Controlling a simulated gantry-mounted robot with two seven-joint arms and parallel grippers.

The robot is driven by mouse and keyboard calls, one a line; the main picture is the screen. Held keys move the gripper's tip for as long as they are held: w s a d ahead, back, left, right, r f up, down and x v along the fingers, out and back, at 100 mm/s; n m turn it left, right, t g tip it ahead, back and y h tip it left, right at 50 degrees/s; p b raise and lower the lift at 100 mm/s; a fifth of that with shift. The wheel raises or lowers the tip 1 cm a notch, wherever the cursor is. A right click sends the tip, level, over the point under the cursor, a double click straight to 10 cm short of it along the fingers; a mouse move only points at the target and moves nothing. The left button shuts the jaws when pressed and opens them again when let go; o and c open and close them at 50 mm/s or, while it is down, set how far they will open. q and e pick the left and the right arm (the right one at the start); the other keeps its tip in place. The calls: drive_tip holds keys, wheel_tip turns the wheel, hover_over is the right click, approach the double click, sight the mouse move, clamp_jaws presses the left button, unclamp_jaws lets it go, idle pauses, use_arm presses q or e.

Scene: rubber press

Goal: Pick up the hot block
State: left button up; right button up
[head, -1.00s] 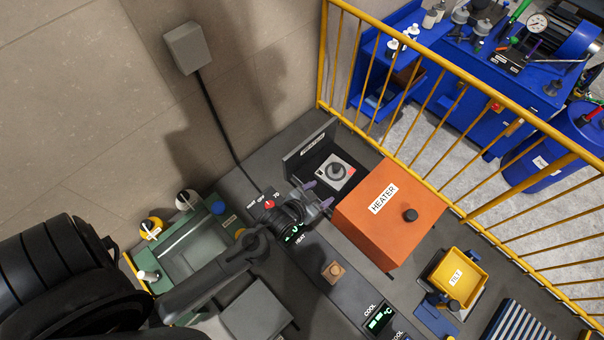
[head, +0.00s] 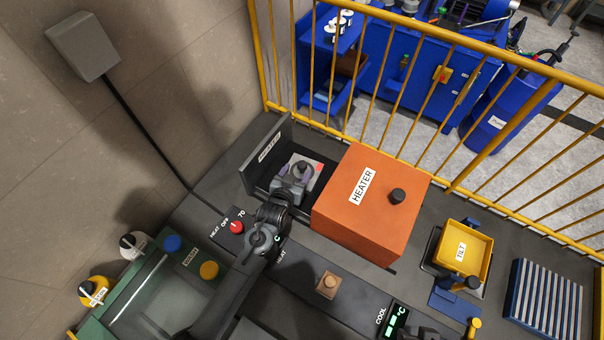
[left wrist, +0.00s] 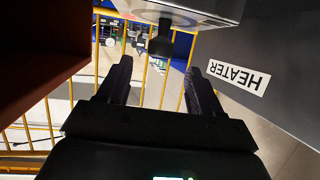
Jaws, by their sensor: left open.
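The block (head: 316,166), pale with a dark top and a black knob (head: 305,170), sits in the heater's opening between the dark heater door panel (head: 265,148) and the orange heater body (head: 365,215). My left gripper (head: 297,178) reaches into this opening and is open. It partly hides the block. In the left wrist view, upside down, the block (left wrist: 195,8) shows at the top with its knob (left wrist: 160,44) hanging between and just beyond the two spread fingertips (left wrist: 157,68). The fingers do not appear to touch the knob. My right gripper is not identifiable.
A HEAT switch (head: 236,227) with a red knob lies on the bench. A small wooden block (head: 328,285), a yellow TILT tray (head: 468,250) and a green tub (head: 120,300) stand around. A yellow railing (head: 450,45) runs behind the heater.

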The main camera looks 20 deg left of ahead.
sight(303, 163)
use_arm(q)
drive_tip(key=shift+b+x, duration=0.45)
drive_tip(key=shift+x, duration=2.55)
drive_tip(key=shift+f, duration=0.15)
clamp_jaws()
drive_tip(key=shift+d+r, duration=0.1)
drive_tip(key=shift+r, duration=0.1)
